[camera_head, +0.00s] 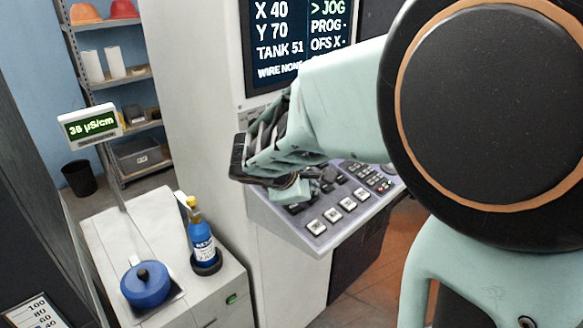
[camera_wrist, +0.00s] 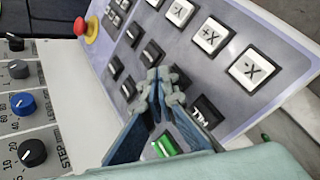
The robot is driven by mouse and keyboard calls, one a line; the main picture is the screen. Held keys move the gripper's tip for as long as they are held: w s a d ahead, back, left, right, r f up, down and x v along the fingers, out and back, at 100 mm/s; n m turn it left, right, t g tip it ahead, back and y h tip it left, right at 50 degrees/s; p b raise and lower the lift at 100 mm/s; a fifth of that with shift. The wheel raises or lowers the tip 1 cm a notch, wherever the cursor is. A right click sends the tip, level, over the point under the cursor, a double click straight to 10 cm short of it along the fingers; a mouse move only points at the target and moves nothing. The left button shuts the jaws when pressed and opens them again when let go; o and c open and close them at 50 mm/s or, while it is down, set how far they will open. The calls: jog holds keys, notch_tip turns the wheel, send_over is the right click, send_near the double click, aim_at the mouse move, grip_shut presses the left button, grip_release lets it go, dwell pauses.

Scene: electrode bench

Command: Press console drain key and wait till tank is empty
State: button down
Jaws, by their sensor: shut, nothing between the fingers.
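The console (camera_head: 290,222) has a sloping grey key panel, which also fills much of the wrist view (camera_wrist: 200,75). The screen (camera_head: 290,40) above it reads X 40, Y 70, TANK 51 and WIRE NONE, with the marker at JOG. My gripper (camera_wrist: 165,78) is shut and empty, its fingertips over the panel among dark keys. A lit green key (camera_wrist: 166,146) shows between the fingers. No key label reads clearly as drain. I cannot tell whether the fingertips touch a key. In the head view my gripper and arm hide part of the panel. The tank itself cannot be made out.
A red emergency knob (camera_wrist: 91,29), white axis keys (camera_wrist: 213,36) and a blue dial (camera_wrist: 22,103) surround the fingers. Left of the console, a cabinet (camera_head: 130,240) bears a blue bottle (camera_head: 202,238) and a blue round lid (camera_head: 146,284). A meter (camera_head: 90,125) shows a µS/cm reading.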

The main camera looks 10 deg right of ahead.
aim_at(315, 205)
jog(key=shift+r, duration=0.5)
jog(key=shift+d, duration=0.1)
jog(key=r+p, duration=0.2)
jog(key=r, duration=0.1)
jog(key=s+r+p, duration=0.1)
jog(key=p, duration=0.1)
jog(key=shift+d+r, duration=0.3)
jog(key=shift+r, duration=0.1)
